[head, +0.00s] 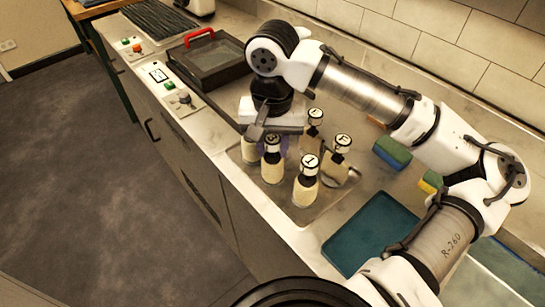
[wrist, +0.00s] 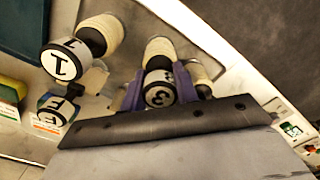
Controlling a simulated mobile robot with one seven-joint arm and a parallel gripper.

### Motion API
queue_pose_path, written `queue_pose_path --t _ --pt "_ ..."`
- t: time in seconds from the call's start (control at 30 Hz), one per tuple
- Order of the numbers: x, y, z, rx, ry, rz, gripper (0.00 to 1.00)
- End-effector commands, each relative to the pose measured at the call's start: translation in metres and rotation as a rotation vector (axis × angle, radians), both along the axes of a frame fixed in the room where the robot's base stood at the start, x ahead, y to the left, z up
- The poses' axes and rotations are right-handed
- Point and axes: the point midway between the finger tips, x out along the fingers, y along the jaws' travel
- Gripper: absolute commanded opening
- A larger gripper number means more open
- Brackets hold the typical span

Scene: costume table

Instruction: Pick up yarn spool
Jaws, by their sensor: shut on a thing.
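Several bottle-shaped pieces with ribbed cream bodies, black necks and white marked caps stand on a metal tray (head: 318,204); they appear to be the yarn spools. My gripper (head: 273,141) reaches down among them at the tray's left part. In the wrist view, its purple fingers (wrist: 158,92) sit on both sides of the spool marked 3 (wrist: 158,55), shut on it. That spool also shows in the head view (head: 271,169), upright, its base at tray level. The spool marked 1 (head: 304,190) and the one marked F (head: 335,167) stand to its right.
Another spool (head: 249,152) stands close on the left and one more (head: 312,132) behind. A dark lidded case (head: 210,65) with a red handle lies at the back left. A teal tray (head: 370,235) and green-yellow sponges (head: 392,152) lie right. The counter's front edge is close on the left.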

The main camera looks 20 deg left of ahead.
Motion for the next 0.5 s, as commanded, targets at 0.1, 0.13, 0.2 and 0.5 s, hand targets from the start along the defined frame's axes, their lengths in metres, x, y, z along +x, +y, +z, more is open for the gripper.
queue_pose_path --t 0.1,0.13,0.2,0.5 --pt "0.000 0.000 0.003 0.000 -0.002 -0.001 0.00" --pt "0.001 0.000 0.005 0.000 -0.002 -0.001 0.00" --pt "0.001 0.000 0.010 0.001 -0.003 -0.001 0.00" --pt "0.001 0.001 0.077 0.001 -0.006 -0.001 0.00"
